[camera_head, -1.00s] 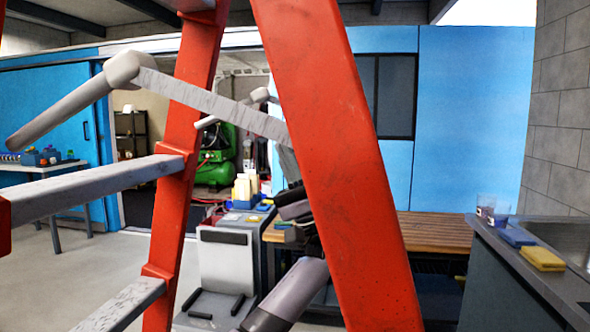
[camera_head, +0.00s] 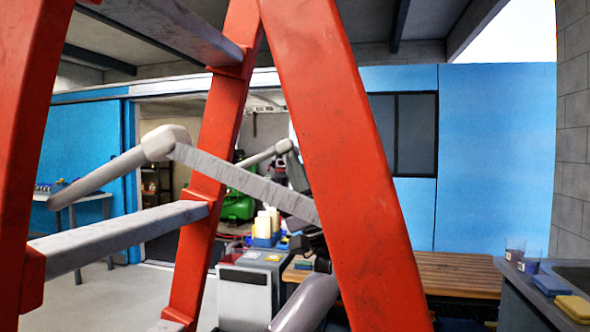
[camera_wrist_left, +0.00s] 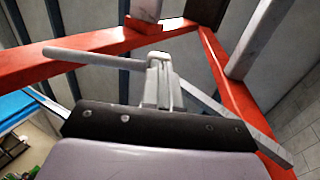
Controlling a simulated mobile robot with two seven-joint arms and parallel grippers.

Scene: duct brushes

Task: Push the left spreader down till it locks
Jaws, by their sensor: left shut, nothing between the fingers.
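A red step ladder (camera_head: 330,130) with grey steps stands close in front of me. The left spreader (camera_head: 268,154) is the farther one. It is folded up, its pale rod sloping from a raised hinge. In the left wrist view its rod (camera_wrist_left: 95,56) runs left and its flat bar (camera_wrist_left: 235,120) runs right. My left gripper (camera_head: 297,170) is shut and empty, pointing up close by that hinge. In the wrist view its fingers (camera_wrist_left: 157,80) overlap the hinge; I cannot tell whether they touch. The ladder's rail hides part of my left arm. My right gripper is not in view.
The nearer spreader (camera_head: 240,180) is also raised, crossing in front. A ladder step (camera_head: 120,235) and rails frame my arm closely. Behind are a wooden bench (camera_head: 460,272), and a counter at right with cups and sponges (camera_head: 575,308).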

